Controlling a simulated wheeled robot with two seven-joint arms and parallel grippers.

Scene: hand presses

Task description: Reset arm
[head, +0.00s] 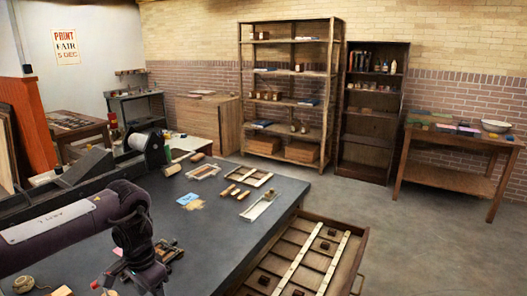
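My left arm (60,228) comes in from the left over the dark table. Its wrist bends down near the table's front part. My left gripper (150,284) is at the lower edge of the head view, and its fingertips are not clear, so I cannot tell whether it is open or shut. No held object shows at it. My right arm and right gripper are not in view.
The dark table (215,245) carries small wooden frames (250,176), blue and tan papers (190,201) and a press with a roller (155,150). An open drawer (357,262) juts out at the right. Floor beyond is clear.

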